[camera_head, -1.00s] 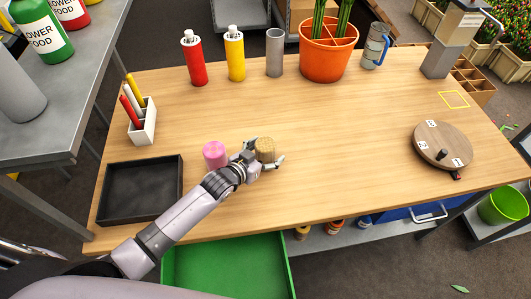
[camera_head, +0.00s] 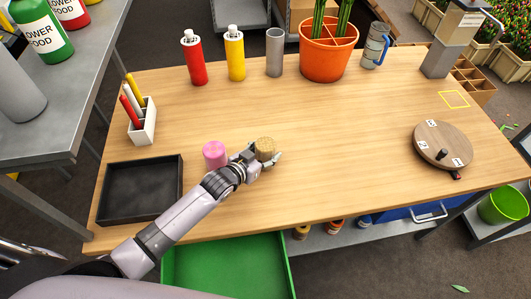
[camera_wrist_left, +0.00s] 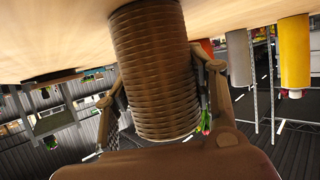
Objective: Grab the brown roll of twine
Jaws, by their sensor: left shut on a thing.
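The brown roll of twine (camera_head: 265,147) stands on the wooden table, left of its middle. My left gripper (camera_head: 262,157) is shut on the twine, with its fingers around the sides of the roll. In the left wrist view the ribbed brown roll (camera_wrist_left: 155,70) fills the middle, between the two fingers (camera_wrist_left: 158,95). The roll appears to be still at table level. A pink roll (camera_head: 215,153) stands just left of the gripper. My right gripper is not in view.
A black tray (camera_head: 181,190) lies at the table's front left, near a white holder (camera_head: 143,128) with markers. Red (camera_head: 194,62) and yellow (camera_head: 235,58) bottles, a grey cylinder (camera_head: 275,55) and an orange pot (camera_head: 322,62) line the back. A round turntable (camera_head: 430,140) stands right. The table's middle is clear.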

